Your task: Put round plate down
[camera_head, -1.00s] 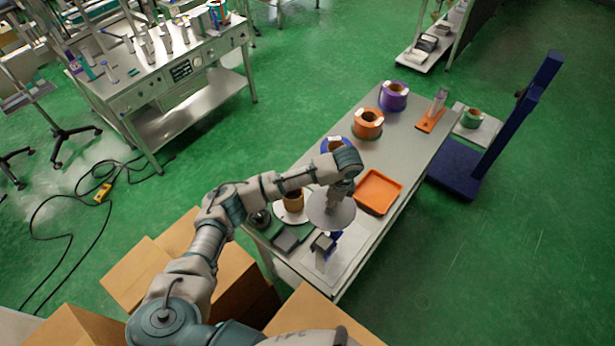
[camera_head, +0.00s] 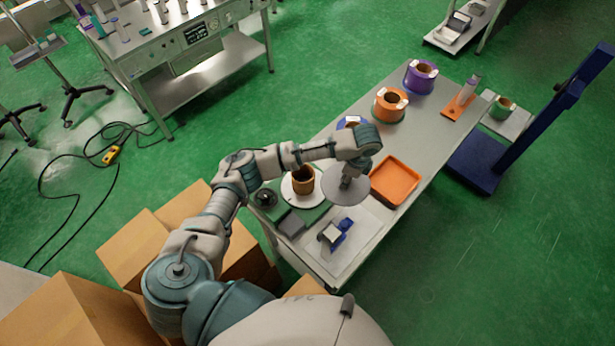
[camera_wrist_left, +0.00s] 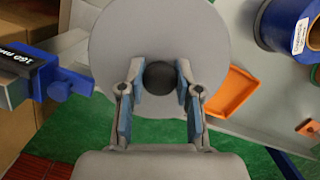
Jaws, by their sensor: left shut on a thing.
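The round plate (camera_head: 352,193) is a flat light-grey disc, held over the table between the orange tray and the brown roll. My left gripper (camera_head: 347,182) is above it. In the left wrist view, the plate (camera_wrist_left: 160,28) fills the top middle, and the gripper's fingers (camera_wrist_left: 160,78) are closed on both sides of its round black knob (camera_wrist_left: 160,75). The plate's gap to the table cannot be judged exactly. My right gripper is not in view.
The grey table (camera_head: 425,125) holds an orange tray (camera_head: 396,181), a brown roll (camera_head: 303,180) on a white disc, a blue device (camera_head: 341,234), and orange (camera_head: 390,104) and purple (camera_head: 420,77) spools. Cardboard boxes (camera_head: 150,245) stand at the near left.

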